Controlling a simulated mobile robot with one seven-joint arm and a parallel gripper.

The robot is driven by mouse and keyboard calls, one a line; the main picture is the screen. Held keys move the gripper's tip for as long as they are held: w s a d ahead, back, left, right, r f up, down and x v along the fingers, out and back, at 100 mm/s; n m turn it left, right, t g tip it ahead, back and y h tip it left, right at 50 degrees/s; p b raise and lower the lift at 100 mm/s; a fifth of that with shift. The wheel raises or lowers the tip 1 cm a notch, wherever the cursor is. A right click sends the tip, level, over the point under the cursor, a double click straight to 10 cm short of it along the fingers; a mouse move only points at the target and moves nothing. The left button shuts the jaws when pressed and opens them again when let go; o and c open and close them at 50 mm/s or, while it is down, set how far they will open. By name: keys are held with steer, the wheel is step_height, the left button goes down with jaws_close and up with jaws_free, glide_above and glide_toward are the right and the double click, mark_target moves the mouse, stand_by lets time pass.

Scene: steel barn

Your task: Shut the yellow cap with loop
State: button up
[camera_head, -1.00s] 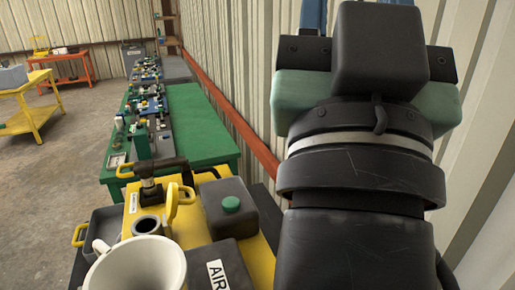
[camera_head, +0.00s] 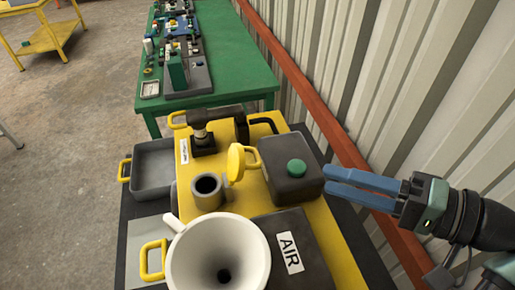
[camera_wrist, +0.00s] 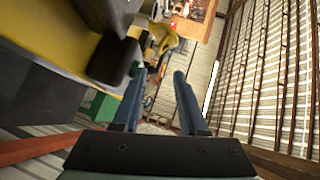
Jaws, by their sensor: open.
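The yellow cap (camera_head: 236,162) stands open and upright in the head view, beside the open dark grey round neck (camera_head: 207,188) on the yellow machine top. A yellow loop sticks out on its right side. My gripper (camera_head: 327,179) is at the right, its two blue fingers apart, empty and pointing left. Its tips are near the right side of the dark box with a green knob (camera_head: 296,168), which lies between them and the cap. In the wrist view my gripper (camera_wrist: 157,62) is also open with nothing between the fingers; I cannot make out the cap there.
A large white funnel (camera_head: 218,255) stands in front of the neck. A dark box labelled AIR (camera_head: 290,252) is right of it. A black lever (camera_head: 215,115) lies behind the cap. A ribbed metal wall (camera_head: 400,90) and red rail (camera_head: 335,150) bound the right.

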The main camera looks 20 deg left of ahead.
mark_target(245, 165)
steer(key=p+x, duration=0.4)
steer(key=x, duration=0.8)
steer(key=shift+a, duration=0.15)
jaws_close()
stand_by(1.0)
